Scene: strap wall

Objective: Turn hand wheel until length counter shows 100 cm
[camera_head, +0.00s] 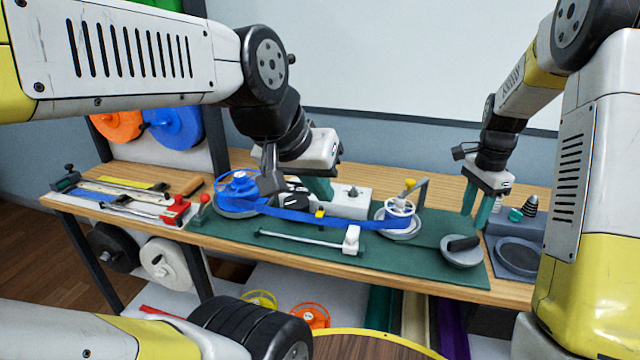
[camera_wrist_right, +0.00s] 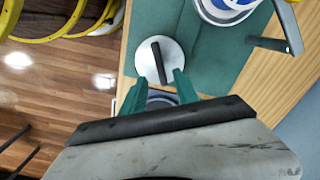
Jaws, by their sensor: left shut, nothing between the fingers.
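A white spoked wheel (camera_head: 400,207) with a yellow knob (camera_head: 409,184) stands on the green mat; it looks like the hand wheel. A blue strap (camera_head: 320,218) runs to it from a blue spool (camera_head: 238,187) at the left. A grey-white box (camera_head: 350,202) sits behind the strap; whether it is the length counter I cannot tell, and no reading is legible. My left gripper (camera_head: 320,197) is shut and empty, beside this box and behind the strap. My right gripper (camera_head: 474,218) is open and empty, right of the wheel; its parted green fingers show in the right wrist view (camera_wrist_right: 158,78).
A grey disc with a black bar (camera_head: 461,250) lies near my right fingers. A round dark tray (camera_head: 519,257) is at the right. A rod with a white block (camera_head: 351,240) lies before the strap. Strips and red clamps (camera_head: 173,209) fill the left end of the bench.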

